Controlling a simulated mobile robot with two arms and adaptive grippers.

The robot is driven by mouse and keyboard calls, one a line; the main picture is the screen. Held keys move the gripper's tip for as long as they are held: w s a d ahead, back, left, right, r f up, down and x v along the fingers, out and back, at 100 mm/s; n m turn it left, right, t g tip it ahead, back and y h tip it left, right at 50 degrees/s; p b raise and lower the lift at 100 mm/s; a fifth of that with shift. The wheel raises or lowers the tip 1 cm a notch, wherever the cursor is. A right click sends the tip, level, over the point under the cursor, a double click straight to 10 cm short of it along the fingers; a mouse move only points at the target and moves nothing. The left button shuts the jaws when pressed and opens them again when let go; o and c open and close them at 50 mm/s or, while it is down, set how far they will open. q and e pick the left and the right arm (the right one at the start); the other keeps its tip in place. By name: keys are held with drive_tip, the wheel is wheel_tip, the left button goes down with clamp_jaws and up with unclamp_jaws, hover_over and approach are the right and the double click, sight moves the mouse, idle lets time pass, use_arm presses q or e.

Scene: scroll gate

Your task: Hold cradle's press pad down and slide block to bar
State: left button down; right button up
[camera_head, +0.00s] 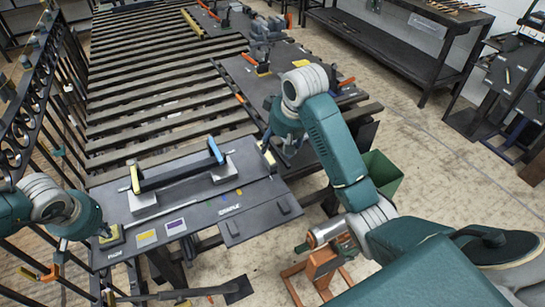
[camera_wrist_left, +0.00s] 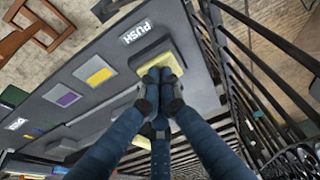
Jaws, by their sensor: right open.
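My left gripper (camera_head: 102,234) is at the left front corner of the dark workbench top. In the left wrist view its fingertips (camera_wrist_left: 160,82) are together, over a yellow-topped press pad (camera_wrist_left: 172,62) beside a PUSH label; they look in contact with it. The pad also shows in the head view (camera_head: 112,238). A dark bar (camera_head: 178,174) lies across two grey blocks, with a yellow upright (camera_head: 135,180) at its left and a blue upright (camera_head: 215,150) at its right. My right gripper (camera_head: 288,150) is open near a yellow pad (camera_head: 268,157) at the right end; its fingertips are partly hidden.
A flat dark panel (camera_head: 260,218) is at the bench's front right. Yellow and purple patches (camera_head: 175,225) lie along the front. A black railing (camera_head: 30,110) stands close on the left. A slatted table (camera_head: 150,90) stretches behind. A green bin (camera_head: 382,176) stands to the right.

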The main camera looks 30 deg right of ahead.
sight(272, 157)
drive_tip(key=x, duration=1)
drive_tip(key=shift+w+f, duration=0.15)
drive_tip(key=shift+w, duration=0.05)
